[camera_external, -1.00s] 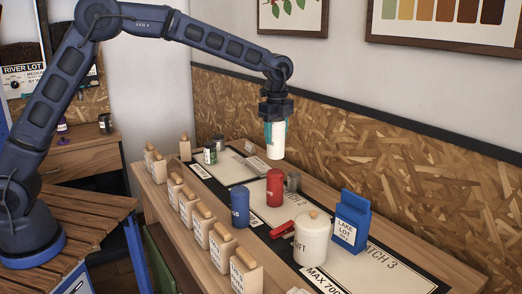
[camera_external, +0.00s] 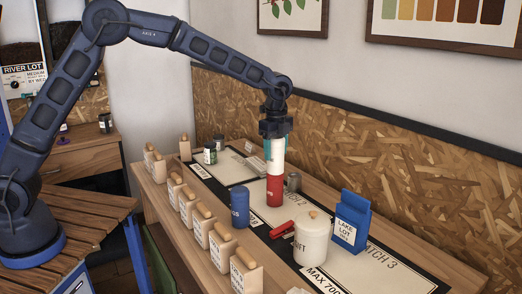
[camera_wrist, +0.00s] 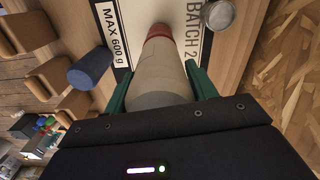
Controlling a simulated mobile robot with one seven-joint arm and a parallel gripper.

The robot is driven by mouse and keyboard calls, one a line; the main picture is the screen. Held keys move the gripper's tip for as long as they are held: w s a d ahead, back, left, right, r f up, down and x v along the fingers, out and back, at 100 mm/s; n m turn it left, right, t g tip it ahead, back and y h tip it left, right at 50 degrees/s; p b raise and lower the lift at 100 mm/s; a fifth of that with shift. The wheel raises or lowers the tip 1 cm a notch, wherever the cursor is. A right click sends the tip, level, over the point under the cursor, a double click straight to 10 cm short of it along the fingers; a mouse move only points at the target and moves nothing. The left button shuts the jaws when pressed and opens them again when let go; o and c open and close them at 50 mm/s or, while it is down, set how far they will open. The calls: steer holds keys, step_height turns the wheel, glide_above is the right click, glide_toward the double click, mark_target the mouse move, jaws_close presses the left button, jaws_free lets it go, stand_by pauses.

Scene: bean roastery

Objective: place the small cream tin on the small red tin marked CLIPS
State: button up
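The small cream tin (camera_external: 276,158) is upright between the teal fingers of my gripper (camera_external: 276,149), which is shut on it. In the wrist view, the cream tin (camera_wrist: 160,75) fills the space between the two green fingers (camera_wrist: 160,88). The small red tin (camera_external: 274,191) stands on the bench directly below, and the cream tin's lower end meets or nearly meets its top. I cannot tell whether they touch. In the wrist view, only part of the red tin (camera_wrist: 160,34) shows past the cream tin. The CLIPS marking is not readable here.
A blue tin (camera_external: 240,208) stands left of the red tin, and a grey metal tin (camera_external: 293,182) stands close behind it to the right. A white canister (camera_external: 312,240), a red-handled item (camera_external: 283,229) and a blue bag (camera_external: 350,221) are nearer. Wooden-topped blocks (camera_external: 222,248) line the left edge.

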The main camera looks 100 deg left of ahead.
steer(key=shift+o, duration=1.3)
steer(key=shift+r, duration=0.15)
